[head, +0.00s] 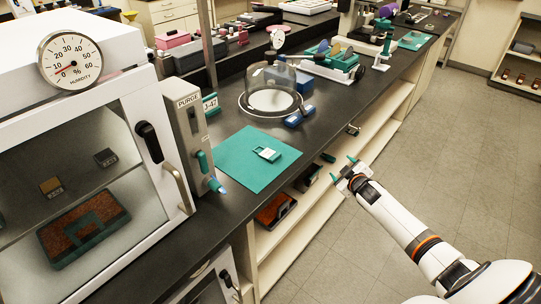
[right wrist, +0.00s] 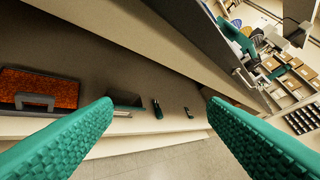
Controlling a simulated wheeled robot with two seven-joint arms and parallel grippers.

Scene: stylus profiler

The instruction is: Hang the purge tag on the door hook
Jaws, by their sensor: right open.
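A small white and teal tag (head: 266,153) lies flat on the teal mat (head: 238,165) on the black bench; I take it for the purge tag. The cabinet door (head: 75,190) at the left is shut. It has a black latch (head: 149,142) and a pale bar handle (head: 178,188); I cannot make out which part is the hook. My right gripper (head: 343,169) is open and empty, out past the bench's front edge, right of the mat. Its teal fingers stand wide apart in the right wrist view (right wrist: 160,103). My left gripper is not in view.
A panel marked PURGE (head: 189,120) stands beside the cabinet, with a J-47 label (head: 210,104) behind it. A glass dome (head: 270,88) and a blue item (head: 299,116) stand beyond the mat. Shelves below hold an orange-topped case (head: 275,211). The floor at right is clear.

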